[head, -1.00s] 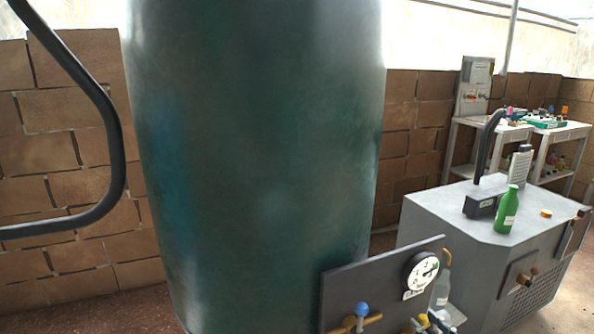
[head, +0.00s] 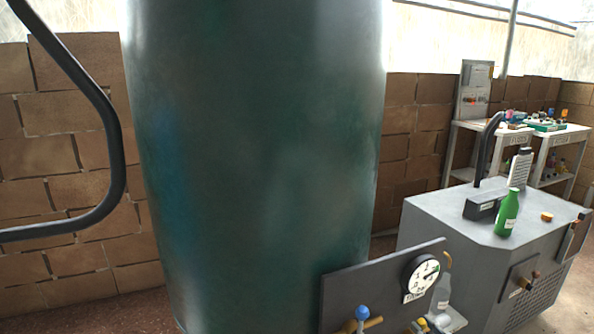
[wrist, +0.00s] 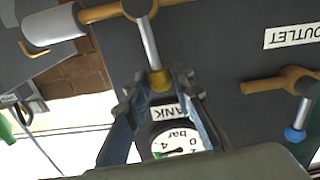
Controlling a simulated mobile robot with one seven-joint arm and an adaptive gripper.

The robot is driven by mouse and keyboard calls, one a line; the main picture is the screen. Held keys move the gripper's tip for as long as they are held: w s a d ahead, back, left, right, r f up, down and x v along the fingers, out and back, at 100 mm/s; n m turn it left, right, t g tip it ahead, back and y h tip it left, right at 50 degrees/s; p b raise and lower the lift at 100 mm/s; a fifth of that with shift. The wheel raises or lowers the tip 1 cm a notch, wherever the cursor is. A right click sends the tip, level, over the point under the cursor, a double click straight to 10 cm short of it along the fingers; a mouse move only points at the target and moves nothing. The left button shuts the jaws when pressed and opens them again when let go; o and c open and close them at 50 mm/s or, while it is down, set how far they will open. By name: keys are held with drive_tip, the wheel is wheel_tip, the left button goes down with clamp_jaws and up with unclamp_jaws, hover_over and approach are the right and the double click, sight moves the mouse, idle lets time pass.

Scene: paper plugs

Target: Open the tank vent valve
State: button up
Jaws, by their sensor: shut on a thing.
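In the wrist view my gripper (wrist: 158,88) is shut on the yellow knob (wrist: 160,80) at the end of a silver valve lever. The lever runs up to a brass valve body (wrist: 138,8) on the dark panel (wrist: 215,45). I cannot read a label for this valve. The round white gauge (wrist: 178,140), marked in bar, shows between my fingers under a partly covered label ending "ANK". The gauge also shows on the panel in the head view (head: 421,274). My gripper does not show in the head view.
A blue-knobbed valve lever (wrist: 295,133) sits beside the "OUTLET" label (wrist: 293,37). The green tank (head: 255,170) stands behind the panel. A grey cabinet (head: 430,225) with a green bottle (head: 507,213) is at the right. A white cylinder (wrist: 55,28) is near the held lever.

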drive_tip(key=shift+s+a+f+n+b, duration=0.1)
drive_tip(key=shift+s+a+n+b, duration=0.1)
drive_tip(key=shift+a+n, duration=0.3)
drive_tip(key=shift+s+a+f+n+b, duration=0.15)
drive_tip(key=shift+a+n, duration=0.1)
drive_tip(key=shift+n, duration=0.35)
drive_tip(key=shift+s+a+f+n+b, duration=0.2)
drive_tip(key=shift+a+n+b, duration=0.35)
drive_tip(key=shift+n, duration=0.25)
drive_tip(key=shift+s+a+f+n+b, duration=0.2)
drive_tip(key=shift+a+n+b, duration=0.25)
drive_tip(key=shift+n, duration=0.35)
drive_tip(key=shift+s+a+f+n+b, duration=0.15)
drive_tip(key=shift+a+f+n+b, duration=0.25)
drive_tip(key=shift+n+b, duration=0.35)
drive_tip(key=shift+s+a+f+n+b, duration=0.15)
drive_tip(key=shift+a+f+n+b, duration=0.2)
drive_tip(key=shift+n+b, duration=0.4)
